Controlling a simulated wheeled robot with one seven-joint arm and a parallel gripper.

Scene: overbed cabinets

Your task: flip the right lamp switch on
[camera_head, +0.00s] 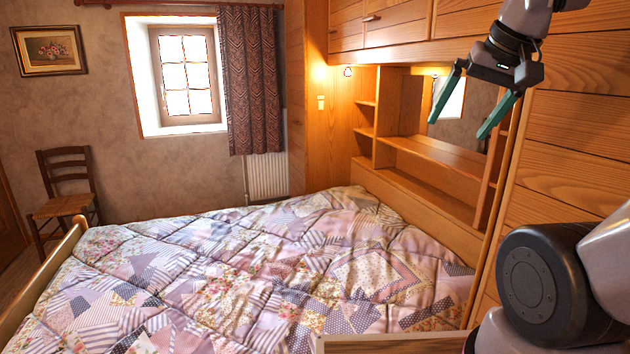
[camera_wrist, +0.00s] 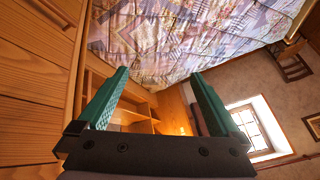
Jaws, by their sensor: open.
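My gripper (camera_head: 457,129) is in the upper right of the head view, in front of the wooden shelf niche. Its two green fingers are spread apart with nothing between them. In the wrist view the open fingers (camera_wrist: 160,74) point toward the bed. A small pale switch plate (camera_head: 321,102) is on the far wooden panel, beside a lit lamp (camera_head: 348,71) and well apart from my gripper. I cannot make out a right lamp switch in either view; the near right side of the niche is partly hidden by the wood panel and my arm.
A bed with a patchwork quilt (camera_head: 230,270) fills the middle. Overhead cabinets (camera_head: 385,25) run above the niche, with a shelf (camera_head: 440,152) below. A wooden panel (camera_head: 575,130) stands close on the right. A chair (camera_head: 66,190) is at the far left.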

